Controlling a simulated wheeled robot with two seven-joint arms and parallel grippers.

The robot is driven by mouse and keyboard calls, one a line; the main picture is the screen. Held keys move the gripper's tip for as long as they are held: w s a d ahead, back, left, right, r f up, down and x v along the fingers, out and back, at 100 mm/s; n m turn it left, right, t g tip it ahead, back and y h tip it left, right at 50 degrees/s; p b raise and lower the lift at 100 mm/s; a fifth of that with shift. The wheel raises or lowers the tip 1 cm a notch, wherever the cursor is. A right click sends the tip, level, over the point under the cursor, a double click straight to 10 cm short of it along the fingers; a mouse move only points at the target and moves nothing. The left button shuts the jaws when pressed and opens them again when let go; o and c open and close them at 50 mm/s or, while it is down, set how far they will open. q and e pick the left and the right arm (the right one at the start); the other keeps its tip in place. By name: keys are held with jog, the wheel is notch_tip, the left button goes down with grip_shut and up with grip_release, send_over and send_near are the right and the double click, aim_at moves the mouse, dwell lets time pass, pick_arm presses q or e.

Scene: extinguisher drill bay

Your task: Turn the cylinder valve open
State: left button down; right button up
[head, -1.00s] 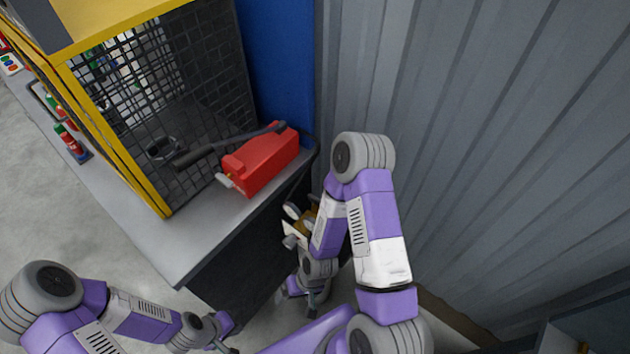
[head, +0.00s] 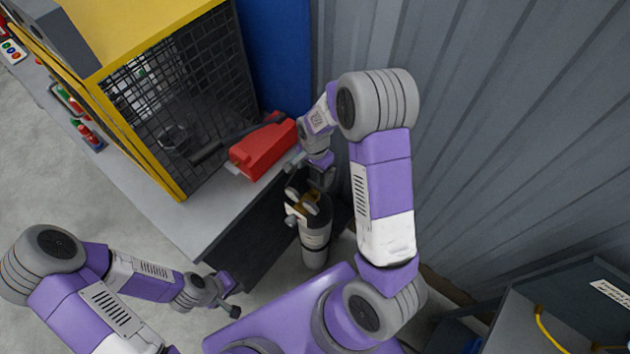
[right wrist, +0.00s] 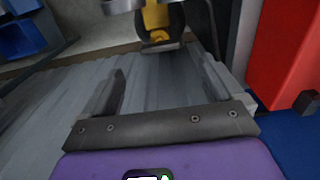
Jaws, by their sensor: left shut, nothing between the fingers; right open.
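A grey gas cylinder (head: 315,240) stands upright on the floor beside the workbench in the head view. Its brass-coloured valve (head: 306,203) is at the top, with round grey parts that look like gauges and a white tag; my right gripper partly hides it. My right gripper (head: 308,176) is open and empty, just above and behind the valve. In the right wrist view its two fingers (right wrist: 165,88) stand apart, and a brass-yellow part (right wrist: 155,18) shows beyond them at the top edge. My left gripper (head: 232,308) is shut and empty, low at the left, away from the cylinder.
A red box (head: 264,150) lies on the grey workbench (head: 160,200), close to my right gripper. A yellow-framed mesh cage (head: 190,100) stands on the bench. A corrugated wall (head: 500,120) closes off the right side. A dark open-topped container (head: 560,320) is at lower right.

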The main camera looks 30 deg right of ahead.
aim_at(315, 185)
notch_tip(315, 185, down, 7)
jog(key=shift+f, duration=0.15)
dwell(0.4)
jog(key=c, duration=1)
jog(key=shift+c, duration=0.2)
